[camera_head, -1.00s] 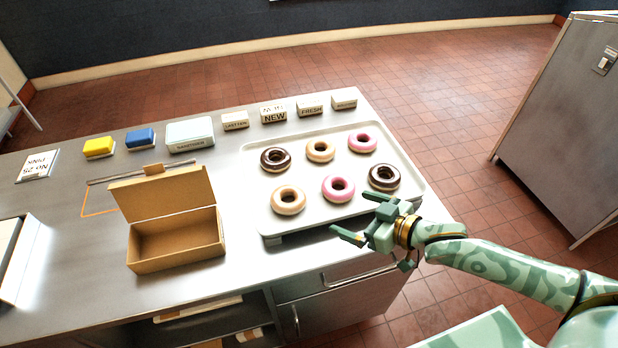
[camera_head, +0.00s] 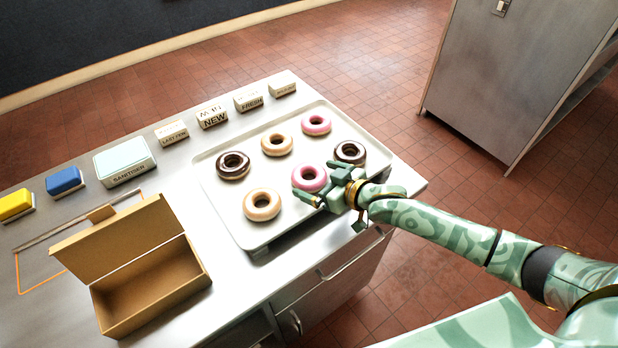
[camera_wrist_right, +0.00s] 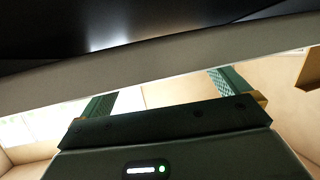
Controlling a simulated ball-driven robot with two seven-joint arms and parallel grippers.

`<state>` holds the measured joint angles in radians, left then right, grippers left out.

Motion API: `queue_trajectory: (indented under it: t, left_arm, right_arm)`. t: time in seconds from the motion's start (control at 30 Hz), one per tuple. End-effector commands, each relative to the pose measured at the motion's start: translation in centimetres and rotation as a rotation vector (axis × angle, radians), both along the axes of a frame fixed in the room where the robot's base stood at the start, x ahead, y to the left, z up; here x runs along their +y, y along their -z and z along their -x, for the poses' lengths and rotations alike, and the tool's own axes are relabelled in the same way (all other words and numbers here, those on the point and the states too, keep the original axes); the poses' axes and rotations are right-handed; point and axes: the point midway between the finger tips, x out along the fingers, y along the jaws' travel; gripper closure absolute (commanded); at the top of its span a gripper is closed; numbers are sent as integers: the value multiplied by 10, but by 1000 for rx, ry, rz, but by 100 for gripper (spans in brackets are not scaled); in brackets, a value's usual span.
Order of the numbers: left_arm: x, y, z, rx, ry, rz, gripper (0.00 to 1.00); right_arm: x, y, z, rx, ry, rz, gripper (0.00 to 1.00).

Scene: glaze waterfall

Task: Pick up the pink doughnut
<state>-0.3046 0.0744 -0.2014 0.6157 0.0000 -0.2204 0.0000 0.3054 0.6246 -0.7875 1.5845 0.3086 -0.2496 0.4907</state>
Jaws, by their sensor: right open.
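Two pink doughnuts lie on a pale tray (camera_head: 222,205): one in the back row (camera_head: 316,124) and one in the front row (camera_head: 310,178). My right gripper (camera_head: 317,183) is open and empty at the tray's front edge, its fingers spread beside the near right side of the front pink doughnut. Whether they touch it, I cannot tell. In the right wrist view the two green fingers (camera_wrist_right: 165,94) stand wide apart with no doughnut visible between them. My left gripper is not in view.
Two dark doughnuts, one at left (camera_head: 233,165) and one at right (camera_head: 350,153), and two tan ones (camera_head: 277,144) share the tray. An open cardboard box (camera_head: 150,285) stands to the left. Labelled blocks and a sanitiser box (camera_head: 125,163) line the back.

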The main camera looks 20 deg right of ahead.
Motion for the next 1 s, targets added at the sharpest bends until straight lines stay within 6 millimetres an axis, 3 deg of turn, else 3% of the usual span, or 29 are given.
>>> queue_trajectory:
  t: [0.13, 0.4, 0.57, 1.0]
  left_arm:
    - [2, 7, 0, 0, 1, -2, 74]
    - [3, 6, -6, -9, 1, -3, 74]
    - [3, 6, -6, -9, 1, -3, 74]
    - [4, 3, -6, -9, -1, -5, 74]
  right_arm:
    - [11, 10, -17, -1, 0, -1, 0]
    - [13, 10, -20, 0, 0, 0, 0]
    - [13, 10, -20, 0, 0, 0, 41]
    - [12, 2, -20, -1, 1, 1, 41]
